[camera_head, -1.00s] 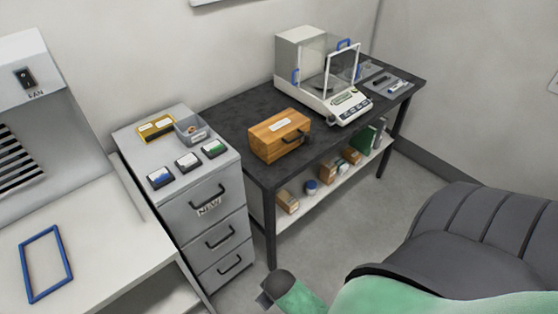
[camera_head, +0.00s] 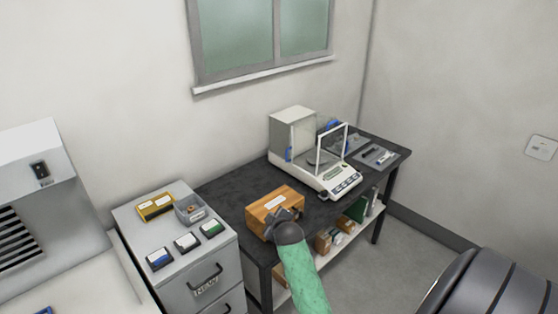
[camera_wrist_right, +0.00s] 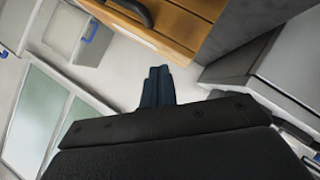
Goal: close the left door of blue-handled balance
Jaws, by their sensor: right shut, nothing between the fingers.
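The blue-handled balance (camera_head: 338,180) stands on the dark table, with a white base, a light rear housing and a clear draft shield. Its left door's blue handle (camera_head: 289,154) sits near the rear housing, so the left side looks open at the front. Another blue handle (camera_head: 331,125) shows at the far side. My right gripper (camera_head: 287,213) is in front of the wooden box, left of and nearer than the balance, apart from it. In the right wrist view its fingers (camera_wrist_right: 157,86) are together and empty. A blue handle (camera_wrist_right: 91,27) shows at upper left there. My left gripper is out of view.
The wooden box (camera_head: 262,204) with a dark handle stands close to my right gripper. A grey drawer cabinet (camera_head: 180,272) with small boxes is at left. A grey tray (camera_head: 378,156) lies right of the balance. The dark tabletop (camera_head: 228,186) is clear behind the box.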

